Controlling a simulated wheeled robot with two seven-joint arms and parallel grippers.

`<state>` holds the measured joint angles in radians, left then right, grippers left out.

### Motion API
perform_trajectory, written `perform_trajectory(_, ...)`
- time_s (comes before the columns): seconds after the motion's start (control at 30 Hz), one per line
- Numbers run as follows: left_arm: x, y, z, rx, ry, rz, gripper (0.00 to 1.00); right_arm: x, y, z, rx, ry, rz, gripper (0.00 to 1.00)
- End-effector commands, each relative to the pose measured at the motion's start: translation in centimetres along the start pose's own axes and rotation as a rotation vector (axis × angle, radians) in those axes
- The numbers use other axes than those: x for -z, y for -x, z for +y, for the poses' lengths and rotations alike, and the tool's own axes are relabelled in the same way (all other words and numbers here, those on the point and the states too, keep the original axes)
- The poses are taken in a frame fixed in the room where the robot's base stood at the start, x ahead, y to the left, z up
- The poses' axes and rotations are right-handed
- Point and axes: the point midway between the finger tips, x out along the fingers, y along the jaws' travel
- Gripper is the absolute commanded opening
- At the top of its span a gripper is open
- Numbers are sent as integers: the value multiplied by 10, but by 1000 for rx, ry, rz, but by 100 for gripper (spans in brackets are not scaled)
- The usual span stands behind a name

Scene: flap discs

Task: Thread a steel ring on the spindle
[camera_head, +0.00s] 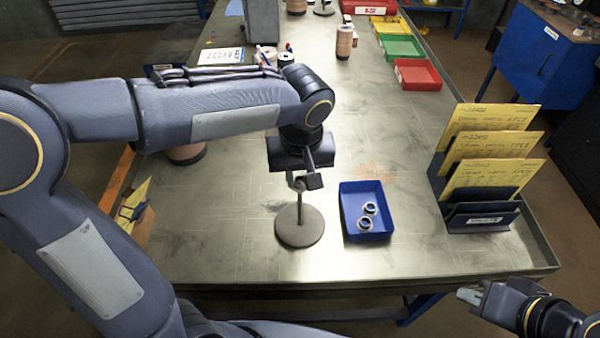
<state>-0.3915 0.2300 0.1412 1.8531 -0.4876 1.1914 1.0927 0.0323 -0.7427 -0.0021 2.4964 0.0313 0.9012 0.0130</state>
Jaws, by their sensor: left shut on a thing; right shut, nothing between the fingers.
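The spindle (300,213) is a thin upright rod on a round grey base (299,228), standing on the steel table. My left gripper (305,182) is directly above the rod's top, pointing down. It is shut on a steel ring (298,184), mostly hidden between the fingers. The ring is at the rod's tip; I cannot tell whether it is around it. A blue tray (352,228) right of the spindle holds two steel rings (370,208) (365,223). My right gripper (470,296) is shut and empty, off the table's front edge at the lower right.
A rack (482,216) with yellow cards stands on the right of the table (235,240). Red (417,75), green (402,47) and yellow bins line the far right edge. The table's front middle is clear.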

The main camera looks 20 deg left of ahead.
Motion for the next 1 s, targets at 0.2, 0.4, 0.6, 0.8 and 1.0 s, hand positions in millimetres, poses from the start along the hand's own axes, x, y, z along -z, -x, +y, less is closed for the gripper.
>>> perform_trajectory(0.2,-1,-6,0,0,0,0,0,-2,-4,2,0,0,0,0)
perform_trajectory(0.4,-1,-6,0,0,0,0,0,-2,-4,2,0,0,0,0)
perform_trajectory(0.6,-1,-6,0,0,0,0,0,-2,-4,2,0,0,0,0)
perform_trajectory(0.8,-2,-11,0,0,0,0,0,-4,-8,4,0,0,0,0)
perform_trajectory(1.0,-4,-22,0,1,0,0,0,-8,-16,7,0,0,0,0)
